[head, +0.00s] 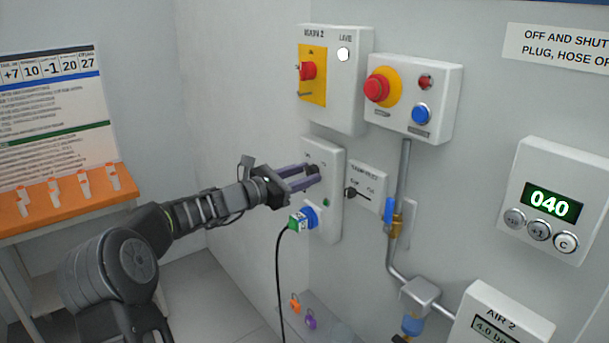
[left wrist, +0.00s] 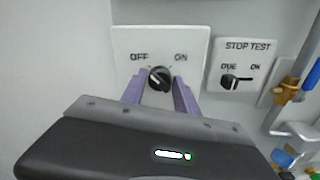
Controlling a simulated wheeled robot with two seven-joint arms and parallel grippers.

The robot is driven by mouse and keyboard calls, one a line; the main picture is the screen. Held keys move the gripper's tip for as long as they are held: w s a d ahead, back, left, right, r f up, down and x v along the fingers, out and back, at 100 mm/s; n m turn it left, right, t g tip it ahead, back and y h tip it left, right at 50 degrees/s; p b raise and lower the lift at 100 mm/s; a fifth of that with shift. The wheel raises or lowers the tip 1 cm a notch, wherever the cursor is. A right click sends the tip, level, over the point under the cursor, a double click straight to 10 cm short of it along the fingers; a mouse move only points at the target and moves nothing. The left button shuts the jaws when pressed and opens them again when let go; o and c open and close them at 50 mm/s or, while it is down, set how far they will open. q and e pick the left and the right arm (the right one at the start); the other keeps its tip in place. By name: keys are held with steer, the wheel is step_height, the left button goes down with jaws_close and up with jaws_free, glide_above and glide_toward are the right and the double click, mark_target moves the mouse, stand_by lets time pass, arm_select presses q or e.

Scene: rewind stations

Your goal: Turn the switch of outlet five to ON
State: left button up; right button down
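The outlet's black rotary switch (left wrist: 160,79) sits on a white plate between the words OFF at left and ON at right. Its pale pointer mark seems to point up and right, toward ON. My left gripper (head: 318,174) has its two purple fingers on either side of the switch, seemingly closed against it; it also shows in the left wrist view (left wrist: 160,84). In the head view the fingers partly hide the switch. The outlet box (head: 332,222) bears a green lamp and a plugged-in blue connector (head: 310,215). I cannot read its number. My right gripper is out of view.
A stop-test plate (head: 368,186) with a small black knob is close to the right of the outlet. A blue-handled valve (head: 390,212) and pipe stand further right. Boxes with red buttons (head: 377,88) are above. A black cable (head: 279,275) hangs below.

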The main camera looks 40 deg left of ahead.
arm_select(q)
jaws_close()
steer(key=shift+m+b, duration=9)
steer(key=shift+b, duration=2.05)
steer(key=shift+o, duration=2.2)
jaws_free()
